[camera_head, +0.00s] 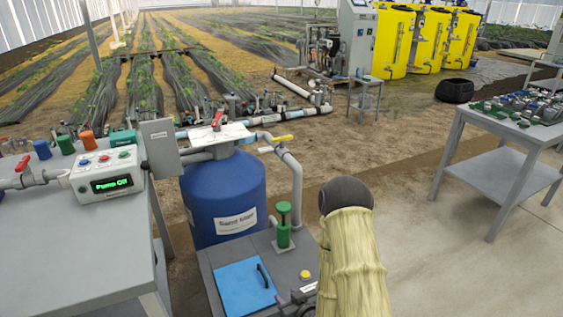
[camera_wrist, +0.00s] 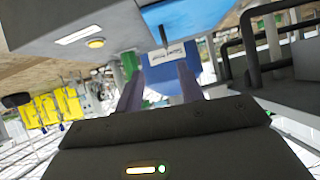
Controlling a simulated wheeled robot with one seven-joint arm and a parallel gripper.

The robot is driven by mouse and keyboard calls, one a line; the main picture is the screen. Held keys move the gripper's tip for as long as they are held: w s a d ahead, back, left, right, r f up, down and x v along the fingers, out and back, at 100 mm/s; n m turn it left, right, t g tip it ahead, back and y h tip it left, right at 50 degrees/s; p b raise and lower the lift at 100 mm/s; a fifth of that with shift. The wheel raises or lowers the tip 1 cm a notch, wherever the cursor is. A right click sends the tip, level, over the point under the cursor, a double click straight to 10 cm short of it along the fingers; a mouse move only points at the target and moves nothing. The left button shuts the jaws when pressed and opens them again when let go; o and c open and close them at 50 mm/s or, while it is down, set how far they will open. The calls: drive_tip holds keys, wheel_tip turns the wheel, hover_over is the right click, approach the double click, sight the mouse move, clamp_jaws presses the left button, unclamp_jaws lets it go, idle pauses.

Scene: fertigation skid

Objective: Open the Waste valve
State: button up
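A blue tank (camera_head: 225,195) with a white label stands in the middle of the head view. On its top is a valve with a red handle (camera_head: 217,120) beside a white plate with unreadable print. A valve with a yellow handle (camera_head: 283,138) sits on the grey pipe to the right of the tank top. I cannot read which valve is Waste. My gripper (camera_wrist: 158,75) shows two fingers apart with nothing between them in the wrist view. In the head view it is mostly hidden behind my sleeved arm, low and in front of the tank, apart from the valves.
A control box (camera_head: 108,173) reading "Pump Off" sits on the left table. A grey cabinet with a blue lid (camera_head: 244,287), a green-capped post (camera_head: 283,225) and a yellow button (camera_head: 305,274) stands in front of the tank. A grey table (camera_head: 508,160) stands right, with open floor between.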

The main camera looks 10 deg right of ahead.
drive_tip(key=s+d+r+m+g+h, duration=0.1)
drive_tip(key=s+d+r+g+h, duration=0.1)
drive_tip(key=r, duration=0.3)
drive_tip(key=s+d+r+g+h, duration=0.1)
drive_tip(key=d+r+g, duration=0.2)
drive_tip(key=r, duration=0.2)
drive_tip(key=s+r+m+g, duration=0.2)
drive_tip(key=s+r+g, duration=0.1)
drive_tip(key=s+r, duration=0.5)
drive_tip(key=shift+s+r+g+h, duration=0.3)
drive_tip(key=shift+s+r+h, duration=0.1)
drive_tip(key=shift+s, duration=0.8)
